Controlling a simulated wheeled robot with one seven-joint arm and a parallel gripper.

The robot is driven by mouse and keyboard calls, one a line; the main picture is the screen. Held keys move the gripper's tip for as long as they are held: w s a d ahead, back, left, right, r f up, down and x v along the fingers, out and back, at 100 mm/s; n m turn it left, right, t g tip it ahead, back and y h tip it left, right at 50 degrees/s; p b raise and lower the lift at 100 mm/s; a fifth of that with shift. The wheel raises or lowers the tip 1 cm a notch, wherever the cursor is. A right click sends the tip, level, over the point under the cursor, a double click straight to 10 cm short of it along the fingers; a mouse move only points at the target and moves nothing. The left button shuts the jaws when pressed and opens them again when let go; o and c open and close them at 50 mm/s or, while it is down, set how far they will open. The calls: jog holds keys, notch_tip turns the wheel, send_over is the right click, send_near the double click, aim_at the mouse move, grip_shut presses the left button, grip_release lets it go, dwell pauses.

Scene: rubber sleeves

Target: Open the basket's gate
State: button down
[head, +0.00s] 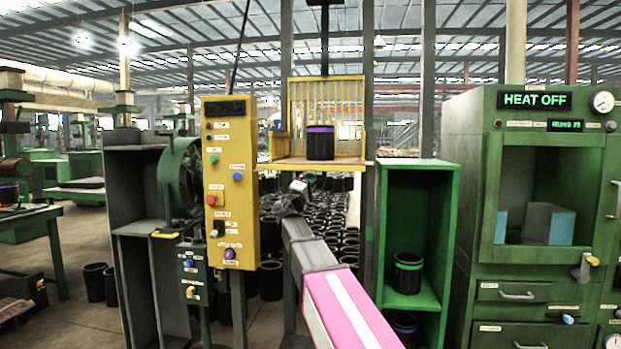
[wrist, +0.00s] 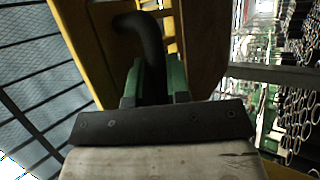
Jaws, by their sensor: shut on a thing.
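The yellow basket (head: 348,100) hangs on a dark post above the floor, with a barred back. A black sleeve with a purple rim (head: 320,146) stands upright in it. My gripper (head: 300,187) is just below the basket's front edge, at the end of my pink and grey arm. In the wrist view, my gripper's green fingers (wrist: 155,85) are close together on a dark curved handle (wrist: 146,38), beside a yellow frame (wrist: 84,45). How far the gate stands open I cannot tell; the finger contact is partly hidden.
A yellow control panel (head: 228,185) stands close left of my arm. A green cabinet (head: 448,210) with black sleeves stands to the right, then a green oven (head: 540,265) reading HEAT OFF. Many black sleeves (head: 335,215) cover the floor behind.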

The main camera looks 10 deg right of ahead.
jog(key=shift+w+d+f, duration=0.1)
jog(key=shift+w+f, duration=0.05)
jog(key=shift+f, duration=0.25)
jog(key=c, duration=1.1)
grip_release()
jog(key=shift+f, duration=0.1)
jog(key=v, duration=1)
jog(key=shift+s+a+f, duration=0.2)
jog(key=shift+a, duration=0.05)
